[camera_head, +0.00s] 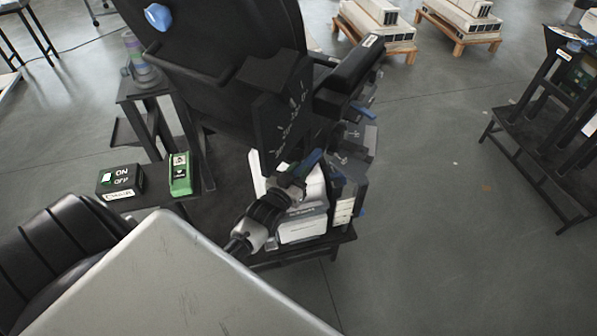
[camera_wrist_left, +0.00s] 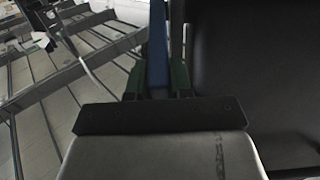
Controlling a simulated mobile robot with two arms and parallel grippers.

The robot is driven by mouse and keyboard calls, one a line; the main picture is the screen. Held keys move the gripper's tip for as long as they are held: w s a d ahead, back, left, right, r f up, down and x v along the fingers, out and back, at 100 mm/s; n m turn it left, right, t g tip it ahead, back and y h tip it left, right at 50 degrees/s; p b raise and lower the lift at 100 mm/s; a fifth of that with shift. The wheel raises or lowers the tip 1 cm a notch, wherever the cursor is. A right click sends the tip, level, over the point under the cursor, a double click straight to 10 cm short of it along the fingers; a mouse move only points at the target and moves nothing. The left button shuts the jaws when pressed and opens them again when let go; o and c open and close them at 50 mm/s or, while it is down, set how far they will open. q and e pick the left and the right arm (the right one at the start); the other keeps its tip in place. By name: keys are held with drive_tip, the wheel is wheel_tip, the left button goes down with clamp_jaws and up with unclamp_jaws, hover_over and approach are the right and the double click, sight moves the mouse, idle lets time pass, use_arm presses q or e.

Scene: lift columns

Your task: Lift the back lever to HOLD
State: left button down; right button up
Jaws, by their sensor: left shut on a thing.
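A dark lift column carries a black plate (camera_head: 283,115) with white scale marks, in the middle of the head view. I cannot read a HOLD mark on it. A blue lever (camera_head: 311,160) sticks out by the plate's lower edge. My left gripper (camera_head: 297,176) is at this lever, in front of a white housing. In the left wrist view the blue lever (camera_wrist_left: 157,45) runs between the two green fingers of my left gripper (camera_wrist_left: 157,78), which is shut on it. The lever's pivot is hidden. My right gripper is not in view.
A black ON/OFF box (camera_head: 121,181) and a green device (camera_head: 180,174) sit left of the column. Other blue-tipped parts (camera_head: 364,111) show to its right. A black stand (camera_head: 545,130) is at far right. Pallets with white blocks (camera_head: 378,30) lie behind. Floor between is clear.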

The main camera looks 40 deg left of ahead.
use_arm(q)
drive_tip(key=shift+w+a+r, duration=0.1)
drive_tip(key=shift+w+r, duration=0.15)
drive_tip(key=shift+r, duration=0.55)
drive_tip(key=c, duration=1.3)
unclamp_jaws()
drive_tip(key=o, duration=0.3)
drive_tip(key=shift+f, duration=0.25)
drive_tip(key=shift+s+f, duration=0.1)
drive_tip(key=shift+s, duration=0.15)
drive_tip(key=s+b, duration=0.1)
drive_tip(key=s, duration=0.9)
drive_tip(key=shift+s+d, duration=0.15)
drive_tip(key=shift+d, duration=0.3)
